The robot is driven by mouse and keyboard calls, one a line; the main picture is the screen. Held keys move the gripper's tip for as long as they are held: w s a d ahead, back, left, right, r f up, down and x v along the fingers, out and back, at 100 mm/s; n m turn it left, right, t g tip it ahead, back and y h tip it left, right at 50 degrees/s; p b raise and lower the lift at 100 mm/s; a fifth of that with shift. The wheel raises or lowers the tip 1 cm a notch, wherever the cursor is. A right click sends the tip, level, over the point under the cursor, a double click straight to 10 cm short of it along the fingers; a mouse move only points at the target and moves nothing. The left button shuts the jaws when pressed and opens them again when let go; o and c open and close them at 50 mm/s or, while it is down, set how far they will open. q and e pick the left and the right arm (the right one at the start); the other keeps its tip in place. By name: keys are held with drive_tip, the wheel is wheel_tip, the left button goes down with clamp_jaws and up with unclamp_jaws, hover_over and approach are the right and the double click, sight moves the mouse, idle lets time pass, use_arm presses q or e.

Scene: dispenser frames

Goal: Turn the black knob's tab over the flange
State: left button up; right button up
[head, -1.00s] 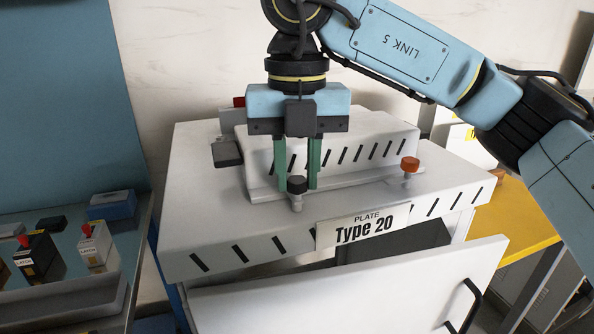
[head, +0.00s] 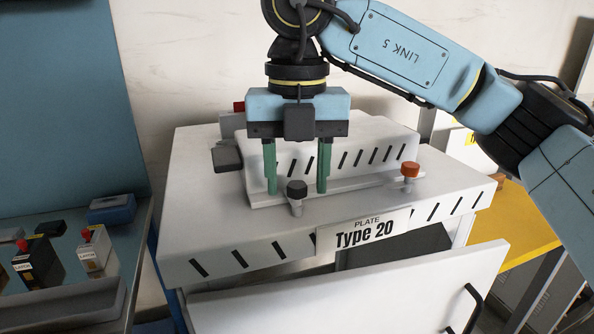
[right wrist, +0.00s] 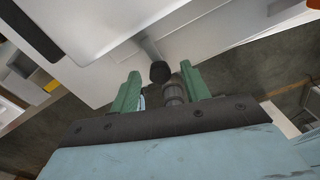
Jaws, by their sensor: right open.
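The black knob (head: 297,188) stands on a grey post at the front of the white top, before the raised white slotted cover (head: 350,155). A small grey tab shows below its cap, towards the front; its exact direction is hard to tell. The cover's low flange (head: 345,184) runs along its foot, behind the knob. My right gripper (head: 297,192) points down and is open, one green finger on each side of the knob, with gaps between. The right wrist view shows the black knob (right wrist: 160,72) between the spread fingers. My left gripper is out of view.
An orange knob (head: 410,170) stands on the right of the same top. A plate marked Type 20 (head: 363,229) is on the front edge above an open drawer (head: 350,288). A dark block (head: 227,156) sits left of the cover. Latch boxes (head: 93,250) stand far left.

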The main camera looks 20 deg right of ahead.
sight(297, 184)
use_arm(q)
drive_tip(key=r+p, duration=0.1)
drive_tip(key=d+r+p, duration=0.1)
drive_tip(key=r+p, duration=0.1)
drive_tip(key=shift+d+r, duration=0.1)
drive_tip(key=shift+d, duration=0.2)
use_arm(e)
wheel_tip(297, 184, up, 13)
drive_tip(key=shift+r, duration=0.2)
